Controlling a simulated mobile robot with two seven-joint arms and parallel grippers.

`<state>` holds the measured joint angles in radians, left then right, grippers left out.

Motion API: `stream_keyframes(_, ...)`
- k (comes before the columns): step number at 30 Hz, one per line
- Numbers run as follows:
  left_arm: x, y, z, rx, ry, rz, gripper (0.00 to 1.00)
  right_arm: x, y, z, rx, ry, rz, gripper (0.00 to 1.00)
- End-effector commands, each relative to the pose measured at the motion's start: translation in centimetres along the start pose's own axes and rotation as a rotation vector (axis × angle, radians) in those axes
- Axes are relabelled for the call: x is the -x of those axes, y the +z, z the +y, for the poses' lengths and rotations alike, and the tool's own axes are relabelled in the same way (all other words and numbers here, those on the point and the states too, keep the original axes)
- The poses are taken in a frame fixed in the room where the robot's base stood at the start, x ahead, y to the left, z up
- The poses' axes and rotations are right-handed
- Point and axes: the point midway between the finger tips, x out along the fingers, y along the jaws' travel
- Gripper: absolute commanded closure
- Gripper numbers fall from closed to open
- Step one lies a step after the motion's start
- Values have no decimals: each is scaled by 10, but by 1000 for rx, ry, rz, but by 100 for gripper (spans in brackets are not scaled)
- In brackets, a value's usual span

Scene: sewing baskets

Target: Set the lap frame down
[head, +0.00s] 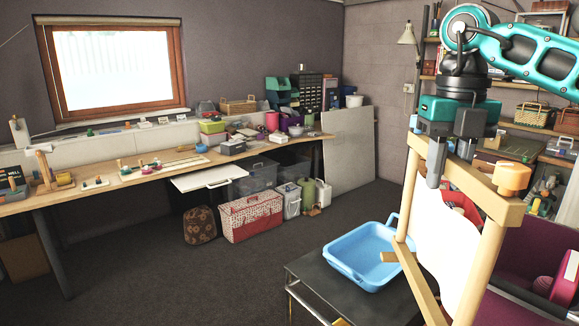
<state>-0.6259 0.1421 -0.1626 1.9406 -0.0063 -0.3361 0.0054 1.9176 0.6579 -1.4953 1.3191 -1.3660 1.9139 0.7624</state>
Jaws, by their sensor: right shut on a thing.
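The lap frame (484,195) is a pale wooden frame with white fabric in it and an orange-topped knob at one corner. It hangs upright and tilted at the right of the head view. My right gripper (448,160) points down and is shut on its top rail. The frame's lower part runs out of the picture at the bottom, so I cannot see whether it touches anything there. My left gripper is not in view.
A dark low table (318,278) bears a blue tub (343,262), partly behind the frame. A purple chair (530,255) stands at the right. A cluttered workbench (105,183) runs along the far wall, with boxes on the floor beneath. Open floor lies at the front left.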

Motion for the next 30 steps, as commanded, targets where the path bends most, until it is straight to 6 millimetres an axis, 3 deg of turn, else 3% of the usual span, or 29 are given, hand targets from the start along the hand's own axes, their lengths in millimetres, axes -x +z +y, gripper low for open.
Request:
stream_keyframes(11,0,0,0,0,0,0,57,-56,-6,25,643,1,2,100)
stream_keyframes(30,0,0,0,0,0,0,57,-160,-48,79,2083,3,-2,100)
